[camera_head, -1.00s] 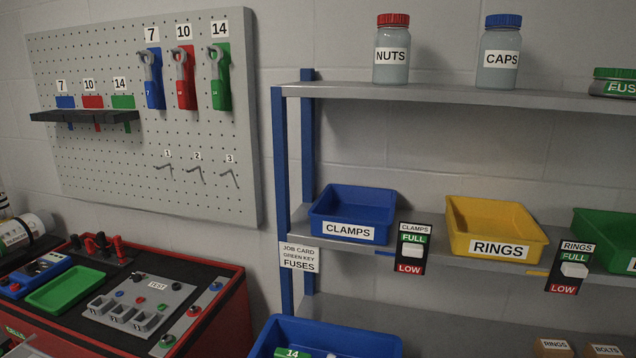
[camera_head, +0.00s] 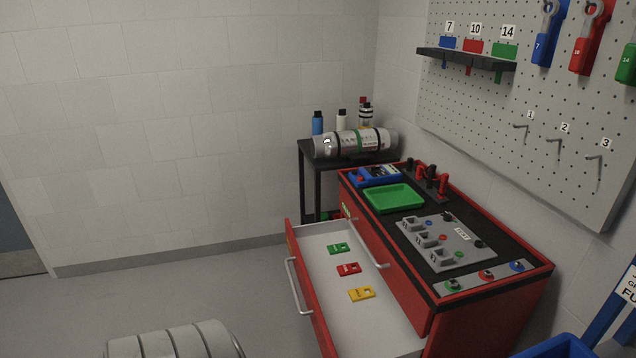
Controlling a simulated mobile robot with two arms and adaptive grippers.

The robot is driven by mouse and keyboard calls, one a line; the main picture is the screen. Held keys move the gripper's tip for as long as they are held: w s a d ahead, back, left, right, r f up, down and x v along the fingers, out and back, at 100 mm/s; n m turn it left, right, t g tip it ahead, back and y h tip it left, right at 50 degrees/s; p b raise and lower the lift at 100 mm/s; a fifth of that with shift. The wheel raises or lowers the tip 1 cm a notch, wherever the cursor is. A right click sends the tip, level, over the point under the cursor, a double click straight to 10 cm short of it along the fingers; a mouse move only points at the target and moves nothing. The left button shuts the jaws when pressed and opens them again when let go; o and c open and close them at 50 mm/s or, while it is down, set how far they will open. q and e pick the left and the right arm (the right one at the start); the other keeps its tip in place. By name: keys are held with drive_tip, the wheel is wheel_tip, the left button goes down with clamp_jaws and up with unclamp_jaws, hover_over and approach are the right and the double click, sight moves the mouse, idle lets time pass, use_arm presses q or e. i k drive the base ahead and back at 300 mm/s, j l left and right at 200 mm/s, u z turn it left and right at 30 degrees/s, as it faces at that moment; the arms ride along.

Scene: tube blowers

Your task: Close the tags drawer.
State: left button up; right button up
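The tags drawer (camera_head: 385,325) is pulled well out of the red cabinet (camera_head: 480,322), on the cabinet's left side. Its inside is pale grey, and its red front (camera_head: 297,250) carries a silver bar handle (camera_head: 293,284). In it lie a green tag (camera_head: 338,249), a red tag (camera_head: 348,269) and a yellow tag (camera_head: 361,294), apart from each other in a row. The drawer's near end is cut off by the bottom of the picture. Neither of my grippers is in view.
The cabinet top holds a green tray (camera_head: 393,198) and a grey test panel (camera_head: 447,242). A dark side table (camera_head: 309,180) with a metal cylinder (camera_head: 350,143) stands behind. The floor (camera_head: 200,295) left of the drawer is mostly clear.

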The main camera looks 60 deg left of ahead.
sight(378, 327)
drive_tip(key=u, duration=1.95)
